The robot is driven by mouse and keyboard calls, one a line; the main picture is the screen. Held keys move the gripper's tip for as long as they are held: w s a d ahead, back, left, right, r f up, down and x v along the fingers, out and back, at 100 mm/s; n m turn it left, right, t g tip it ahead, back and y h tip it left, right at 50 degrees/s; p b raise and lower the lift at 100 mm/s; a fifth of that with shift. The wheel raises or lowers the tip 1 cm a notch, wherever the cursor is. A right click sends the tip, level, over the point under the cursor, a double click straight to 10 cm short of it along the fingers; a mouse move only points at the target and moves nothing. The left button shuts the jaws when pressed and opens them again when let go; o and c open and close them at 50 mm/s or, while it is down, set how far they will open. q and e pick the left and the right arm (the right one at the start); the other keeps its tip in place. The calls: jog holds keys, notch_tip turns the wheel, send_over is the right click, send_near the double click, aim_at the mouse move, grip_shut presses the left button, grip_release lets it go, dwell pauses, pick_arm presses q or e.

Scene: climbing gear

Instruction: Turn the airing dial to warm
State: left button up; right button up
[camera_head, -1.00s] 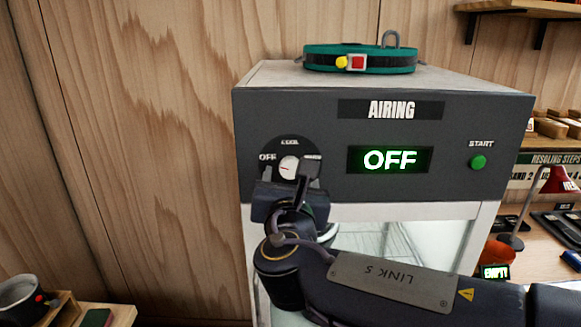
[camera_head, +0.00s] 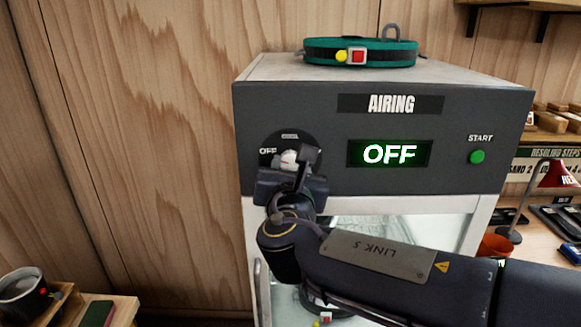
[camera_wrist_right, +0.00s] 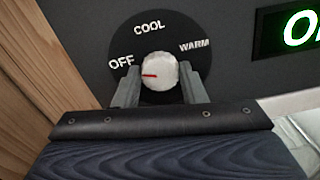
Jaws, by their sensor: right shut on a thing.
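The airing dial's white knob (camera_wrist_right: 160,72) sits on a round black plate marked OFF, COOL and WARM in the right wrist view. Its red mark points left, near OFF. In the head view the knob (camera_head: 289,157) is partly hidden by my right gripper (camera_head: 296,166). In the right wrist view my right gripper (camera_wrist_right: 160,80) has one finger on each side of the knob and is shut on it. The green display (camera_head: 389,153) on the airing cabinet (camera_head: 470,110) reads OFF. My left gripper is not in view.
A green START button (camera_head: 477,157) is at the panel's right. A teal and black belt (camera_head: 395,54) lies on the cabinet top. My right arm crosses in front of the cabinet's glass. A mug (camera_head: 22,296) stands at lower left, and a red lamp (camera_head: 560,174) at right.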

jog(key=shift+f+m+b, duration=0.2)
jog(key=shift+m+b, duration=0.2)
jog(key=shift+b, duration=0.35)
jog(key=m+b, duration=1.2)
jog(key=b, duration=0.2)
jog(key=shift+f, duration=0.15)
jog(key=m+b, duration=0.3)
jog(key=shift+m, duration=0.4)
jog(key=m+b, duration=0.2)
jog(key=m, duration=0.1)
jog(key=shift+m+b, duration=0.3)
jog(key=shift+b, duration=0.05)
jog(key=m+b, duration=0.2)
jog(key=m, duration=0.2)
jog(key=shift+m+b, duration=0.9)
jog(key=shift+m, duration=0.9)
